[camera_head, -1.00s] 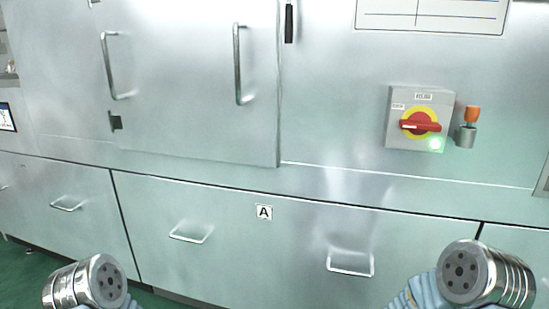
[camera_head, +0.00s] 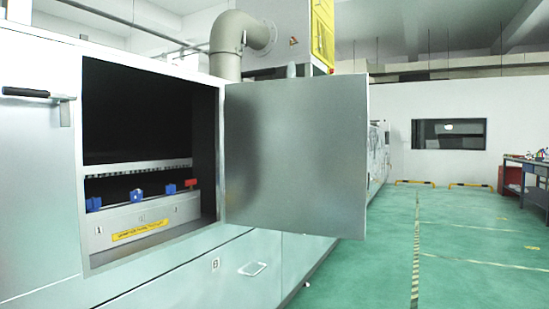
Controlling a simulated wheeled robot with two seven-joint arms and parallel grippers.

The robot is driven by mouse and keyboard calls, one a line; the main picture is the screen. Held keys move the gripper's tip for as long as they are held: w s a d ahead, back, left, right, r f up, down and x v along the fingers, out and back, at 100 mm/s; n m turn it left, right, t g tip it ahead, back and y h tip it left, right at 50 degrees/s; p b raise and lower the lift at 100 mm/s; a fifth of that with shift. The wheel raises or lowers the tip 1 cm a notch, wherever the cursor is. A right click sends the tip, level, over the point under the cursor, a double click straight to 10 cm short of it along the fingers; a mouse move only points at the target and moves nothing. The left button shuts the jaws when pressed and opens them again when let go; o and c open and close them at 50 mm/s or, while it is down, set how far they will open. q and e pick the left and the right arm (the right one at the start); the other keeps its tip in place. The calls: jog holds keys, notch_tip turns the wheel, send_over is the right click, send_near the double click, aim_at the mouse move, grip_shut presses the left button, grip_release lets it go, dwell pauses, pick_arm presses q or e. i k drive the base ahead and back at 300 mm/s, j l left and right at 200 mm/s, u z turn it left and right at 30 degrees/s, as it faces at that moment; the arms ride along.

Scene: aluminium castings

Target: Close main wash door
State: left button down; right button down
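The wash door (camera_head: 295,155) is a flat grey metal panel. It stands swung wide open to the right of the dark wash opening (camera_head: 135,110), joined to the machine along its left edge. Its free right edge sticks out over the floor. No handle shows on the face toward me. A black lever handle (camera_head: 38,93) is on the closed panel left of the opening. Neither of my grippers is in view.
Inside the opening is a grey ledge (camera_head: 150,215) with blue and red parts and a yellow label. Green floor (camera_head: 450,250) with yellow-striped lines lies clear at the right. A workbench (camera_head: 525,180) stands at the far right.

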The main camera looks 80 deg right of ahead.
aim_at(296, 149)
jog(key=k+l, duration=0.15)
jog(key=l, duration=0.5)
jog(key=k+l, duration=0.1)
jog(key=l, duration=0.5)
jog(key=k+l, duration=0.15)
jog(key=l, duration=0.5)
jog(key=k+l, duration=0.15)
jog(key=l, duration=0.5)
jog(key=k+l, duration=0.15)
jog(key=l, duration=0.5)
jog(key=k+l, duration=0.1)
jog(key=l, duration=0.5)
jog(key=k+l, duration=0.15)
jog(key=l, duration=0.5)
jog(key=k+l, duration=0.15)
jog(key=l, duration=0.5)
